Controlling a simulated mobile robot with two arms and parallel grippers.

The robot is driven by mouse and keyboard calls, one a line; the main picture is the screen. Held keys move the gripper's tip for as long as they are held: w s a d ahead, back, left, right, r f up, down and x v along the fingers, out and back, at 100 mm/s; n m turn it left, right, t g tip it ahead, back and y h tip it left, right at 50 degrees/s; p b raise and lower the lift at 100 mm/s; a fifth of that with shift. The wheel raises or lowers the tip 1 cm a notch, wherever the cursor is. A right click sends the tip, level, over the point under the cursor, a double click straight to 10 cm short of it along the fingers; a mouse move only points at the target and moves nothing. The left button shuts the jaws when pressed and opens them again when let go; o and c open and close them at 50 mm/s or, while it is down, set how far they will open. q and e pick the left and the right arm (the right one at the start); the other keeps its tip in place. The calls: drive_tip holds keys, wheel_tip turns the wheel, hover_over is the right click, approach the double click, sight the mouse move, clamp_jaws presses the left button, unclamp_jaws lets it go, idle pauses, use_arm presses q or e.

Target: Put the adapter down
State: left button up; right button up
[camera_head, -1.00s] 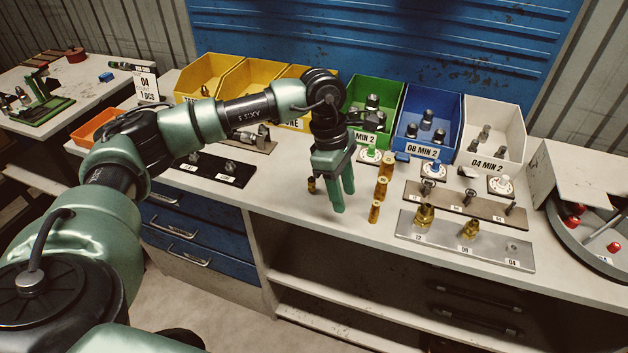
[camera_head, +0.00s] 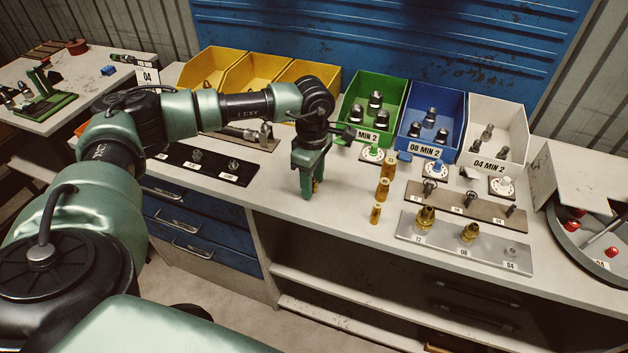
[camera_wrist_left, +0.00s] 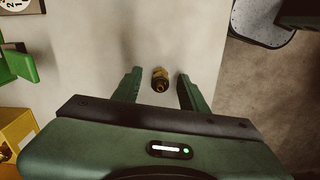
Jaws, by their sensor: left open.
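The adapter, a small brass fitting (camera_wrist_left: 160,79), stands on the pale bench top in the left wrist view. It lies between the two spread green fingers of my left gripper (camera_wrist_left: 157,88), with a gap on each side. In the head view my left gripper (camera_head: 308,190) points down at the bench near its front edge, and its fingers mostly hide the adapter. The left gripper is open. My right gripper is not seen.
Several brass pieces (camera_head: 382,189) stand in a row just right of the gripper. A grey plate (camera_head: 400,228) with brass fittings lies further right. Green (camera_head: 350,105), blue and white bins stand behind. A black labelled strip (camera_head: 205,168) lies left.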

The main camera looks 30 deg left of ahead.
use_arm(q)
drive_tip(key=shift+f, duration=0.15)
clamp_jaws()
